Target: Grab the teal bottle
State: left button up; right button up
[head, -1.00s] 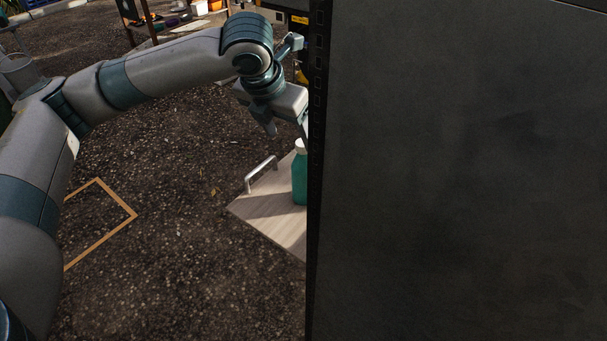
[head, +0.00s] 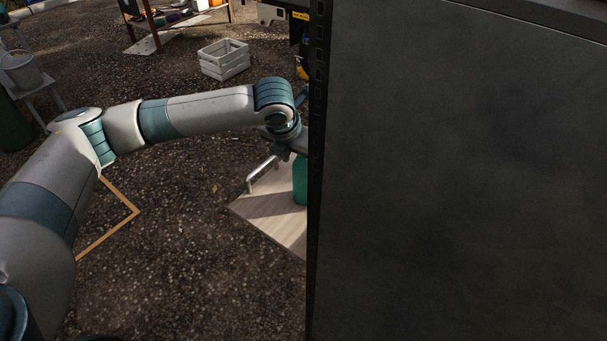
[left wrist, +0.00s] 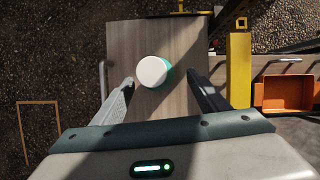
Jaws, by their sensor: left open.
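The teal bottle (head: 300,180) stands upright on a pale wooden board (head: 270,212), partly hidden by the dark panel's edge and by my wrist above it. In the left wrist view I look down on its white cap (left wrist: 152,71), with a little teal showing at its right. My left gripper (left wrist: 160,84) is open, with one finger on each side of the bottle in that view. The cap lies slightly beyond the fingertips, and I cannot tell how far below them it is. In the head view the fingers are mostly hidden. My right gripper is not in view.
A large dark panel (head: 460,180) fills the right of the head view. A metal handle (head: 262,174) rises from the board's left edge. A yellow post (left wrist: 239,70) and an orange bin (left wrist: 286,93) are right of the board. A white crate (head: 224,60) stands behind.

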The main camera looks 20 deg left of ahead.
pick_arm(q)
jog(key=shift+f, duration=0.15)
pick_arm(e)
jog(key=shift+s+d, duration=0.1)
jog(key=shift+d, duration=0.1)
pick_arm(q)
jog(key=shift+w+f+p, duration=0.25)
jog(key=shift+f+p, duration=0.05)
jog(key=shift+f, duration=0.05)
jog(key=p+x, duration=0.1)
jog(key=x, duration=0.2)
jog(key=shift+w+a, duration=0.15)
jog(key=shift+w+f, duration=0.2)
jog(key=shift+f, duration=0.35)
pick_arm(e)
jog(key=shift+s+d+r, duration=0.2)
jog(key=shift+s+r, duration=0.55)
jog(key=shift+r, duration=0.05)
